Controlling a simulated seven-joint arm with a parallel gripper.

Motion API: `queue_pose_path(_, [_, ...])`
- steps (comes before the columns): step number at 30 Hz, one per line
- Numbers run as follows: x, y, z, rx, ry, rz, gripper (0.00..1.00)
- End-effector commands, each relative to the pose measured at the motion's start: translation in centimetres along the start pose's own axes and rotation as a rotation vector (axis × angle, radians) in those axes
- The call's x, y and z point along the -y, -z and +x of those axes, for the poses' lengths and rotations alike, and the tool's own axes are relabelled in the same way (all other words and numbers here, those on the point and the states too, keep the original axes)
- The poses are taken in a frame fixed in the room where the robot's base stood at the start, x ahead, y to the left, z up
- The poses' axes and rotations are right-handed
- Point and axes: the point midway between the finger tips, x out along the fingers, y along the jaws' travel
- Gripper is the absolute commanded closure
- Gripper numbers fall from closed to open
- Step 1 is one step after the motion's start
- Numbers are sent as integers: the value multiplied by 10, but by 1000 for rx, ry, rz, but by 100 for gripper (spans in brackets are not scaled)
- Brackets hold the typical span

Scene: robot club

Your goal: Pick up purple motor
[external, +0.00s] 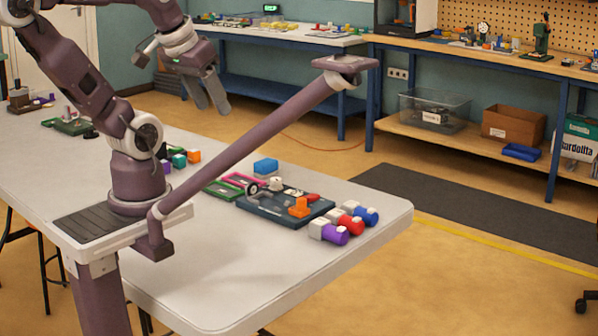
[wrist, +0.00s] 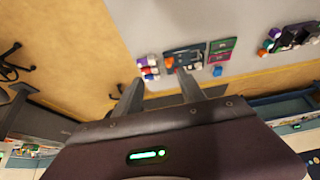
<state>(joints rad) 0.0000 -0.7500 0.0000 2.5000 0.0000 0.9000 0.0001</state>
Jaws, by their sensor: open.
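The purple motor (external: 336,235), a purple cylinder with a pale grey block end, lies on the grey table near its right edge. It is the nearest of three similar motors in the external view. The wrist view shows it small and far off (wrist: 153,60). My gripper (external: 208,100) is raised high above the far side of the table, well away from the motor. Its two fingers are apart with nothing between them, and they also show in the wrist view (wrist: 158,82).
A red motor (external: 350,224) and a blue motor (external: 366,216) lie right beside the purple one. A dark tray (external: 262,219) of parts, with an orange piece, is to their left. A blue block (external: 265,166) sits behind. Table in front of the motors is clear.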

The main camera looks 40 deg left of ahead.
Motion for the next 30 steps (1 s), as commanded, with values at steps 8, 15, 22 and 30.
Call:
queue_pose_path(8, [-4,61,32,112,-3,310,53])
queue_pose_path(15, [-31,140,169,288,-125,937,53])
queue_pose_path(22, [-62,128,320,373,-316,1402,53])
queue_pose_path(30, [-71,104,377,387,-388,1542,53])
